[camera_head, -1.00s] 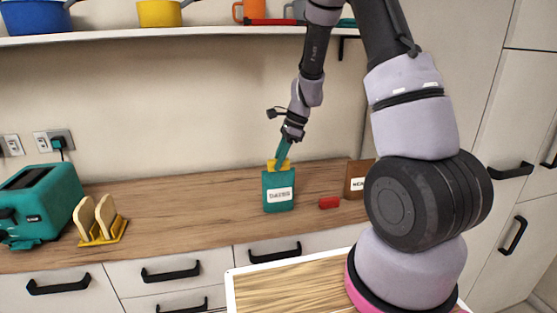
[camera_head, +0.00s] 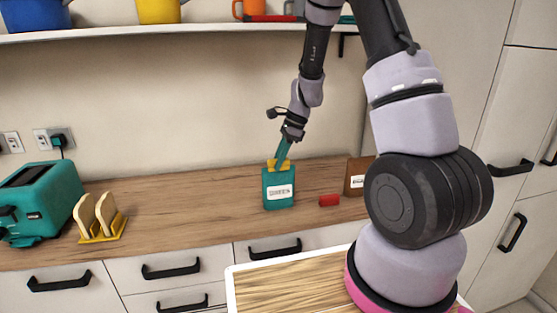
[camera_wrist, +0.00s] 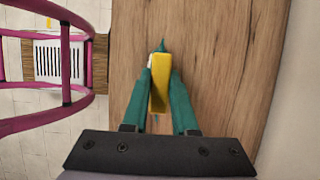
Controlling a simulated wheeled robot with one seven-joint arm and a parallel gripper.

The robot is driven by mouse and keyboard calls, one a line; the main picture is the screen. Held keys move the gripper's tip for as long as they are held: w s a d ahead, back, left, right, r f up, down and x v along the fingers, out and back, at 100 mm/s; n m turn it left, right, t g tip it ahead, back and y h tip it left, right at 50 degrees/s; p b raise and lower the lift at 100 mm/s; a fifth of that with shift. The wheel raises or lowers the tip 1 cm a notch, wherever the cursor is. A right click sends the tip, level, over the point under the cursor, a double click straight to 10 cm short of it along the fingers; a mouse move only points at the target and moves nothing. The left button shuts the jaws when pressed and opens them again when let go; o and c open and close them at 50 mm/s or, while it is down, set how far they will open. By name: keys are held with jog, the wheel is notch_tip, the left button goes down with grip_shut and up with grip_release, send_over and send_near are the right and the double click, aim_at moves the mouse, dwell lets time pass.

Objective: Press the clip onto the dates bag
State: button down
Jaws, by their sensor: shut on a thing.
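The teal bag (camera_head: 278,203) with a white label stands upright on the wooden counter in the head view; the label's print is too blurred to read surely. A yellow clip (camera_head: 280,164) sits at the bag's top edge. My gripper (camera_head: 282,157) comes down from above with its teal fingers shut on the clip. In the wrist view the clip (camera_wrist: 159,83) lies between the two fingers (camera_wrist: 160,95), and a small teal tip of the bag (camera_wrist: 163,46) shows beyond it. The clip hides most of the bag there, so I cannot tell how far over the edge it sits.
A yellow toast rack (camera_head: 103,230) and a teal toaster (camera_head: 40,200) are at the left. The counter between rack and bag is clear.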

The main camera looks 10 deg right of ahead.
jog(key=shift+f, duration=0.1)
jog(key=shift+c, duration=0.7)
grip_release()
jog(key=shift+r, duration=3.5)
grip_shut()
jog(key=shift+f, duration=0.1)
